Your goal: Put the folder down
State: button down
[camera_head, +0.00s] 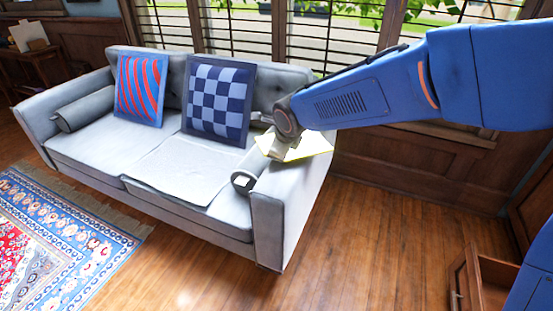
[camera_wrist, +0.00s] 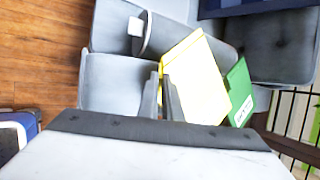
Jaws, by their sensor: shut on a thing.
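A pale yellow folder (camera_head: 310,147) shows at my gripper (camera_head: 272,152), over the right armrest of the grey sofa (camera_head: 283,212). In the wrist view the yellow folder (camera_wrist: 197,82) lies against the right finger of my gripper (camera_wrist: 161,80), and the jaws are shut on it. Its edge between the fingers is partly hidden. A green flat item (camera_wrist: 238,88) with a white label is beside and partly behind the folder. I cannot tell whether the folder touches the armrest.
A red-and-blue cushion (camera_head: 140,89) and a checkered cushion (camera_head: 217,100) lean on the sofa back. A grey bolster (camera_head: 255,164) with a white patch lies by the right armrest. The seat middle (camera_head: 170,165) is clear. An open drawer (camera_head: 470,283) is at lower right.

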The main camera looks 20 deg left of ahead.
jog(key=shift+f, duration=1.4)
jog(key=c, duration=1.9)
grip_release()
jog(key=shift+f, duration=0.1)
jog(key=shift+c, duration=0.2)
jog(key=v, duration=1.2)
